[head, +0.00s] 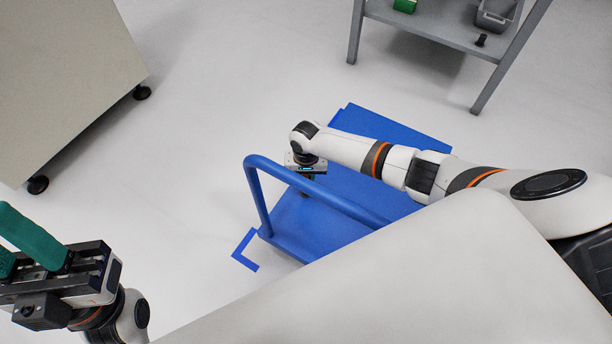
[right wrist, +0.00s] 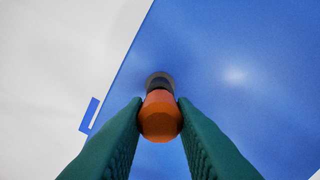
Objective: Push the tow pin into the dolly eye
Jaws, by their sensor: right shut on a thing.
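The tow pin has a faceted orange head (right wrist: 160,118) and a dark shank below it. My right gripper (right wrist: 160,112) is shut on the orange head, a green finger on each side. Beyond the head, the dark shank lines up with a grey ring, the dolly eye (right wrist: 160,76), by the blue dolly (right wrist: 235,60). I cannot tell how deep the shank sits in it. In the head view the dolly (head: 310,232) lies under my right arm; pin and eye are not clearly visible there. My left gripper (head: 12,245) is at the lower left, its green fingers apart and empty.
The dolly's blue push bar (head: 312,188) rises close to my right wrist. A blue corner mark (head: 243,254) lies on the floor. A grey shelf (head: 430,27) stands at the back, a wheeled cabinet (head: 65,75) at the left. Floor between them is clear.

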